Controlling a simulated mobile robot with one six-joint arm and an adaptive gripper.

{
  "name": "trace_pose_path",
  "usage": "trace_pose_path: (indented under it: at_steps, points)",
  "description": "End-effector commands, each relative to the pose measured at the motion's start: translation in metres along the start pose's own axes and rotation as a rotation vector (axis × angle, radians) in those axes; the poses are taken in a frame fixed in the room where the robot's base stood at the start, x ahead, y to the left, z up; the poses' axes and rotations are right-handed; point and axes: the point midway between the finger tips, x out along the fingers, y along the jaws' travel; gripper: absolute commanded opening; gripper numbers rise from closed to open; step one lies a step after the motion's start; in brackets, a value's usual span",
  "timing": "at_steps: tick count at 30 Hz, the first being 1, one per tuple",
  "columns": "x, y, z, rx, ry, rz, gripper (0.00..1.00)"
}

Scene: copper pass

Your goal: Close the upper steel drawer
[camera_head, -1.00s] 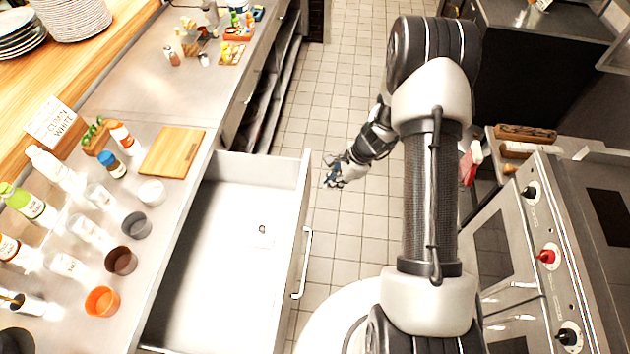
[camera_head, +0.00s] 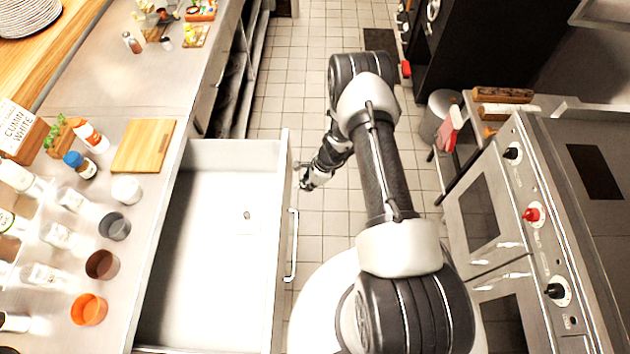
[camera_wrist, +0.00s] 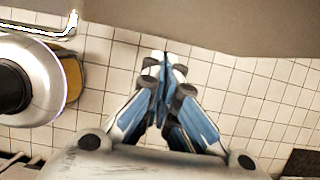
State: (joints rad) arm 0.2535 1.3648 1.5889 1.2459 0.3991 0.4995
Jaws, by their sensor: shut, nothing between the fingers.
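The upper steel drawer (camera_head: 217,150) is pulled far out from under the counter in the head view. Its inside is bare except for a small dark mark or item on the floor. A long bar handle (camera_head: 291,245) runs along its front panel. My gripper (camera_head: 303,186) is just right of the front panel, near its far end and beyond the handle. It is shut and empty, and a gap to the panel seems small; I cannot tell whether they touch. In the wrist view my gripper (camera_wrist: 164,62) has its blue-and-white fingers together, pointing at a plain grey-brown surface above floor tiles. A bar handle (camera_wrist: 40,28) shows at upper left.
The steel counter (camera_head: 110,75) on the left holds a cutting board (camera_head: 145,146), bottles and several cups, including an orange cup (camera_head: 89,309). An oven range (camera_head: 500,210) stands on the right.

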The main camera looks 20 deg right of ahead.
Motion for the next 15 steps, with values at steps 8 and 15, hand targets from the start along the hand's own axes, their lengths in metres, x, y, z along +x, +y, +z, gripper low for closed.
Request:
trace_pose_path:
  at_steps: [8, 15]
  points:
    - [0.007, -0.001, 0.022, -0.001, 0.000, -0.002, 0.00]
    - [0.007, -0.001, 0.023, 0.000, 0.000, -0.002, 0.00]
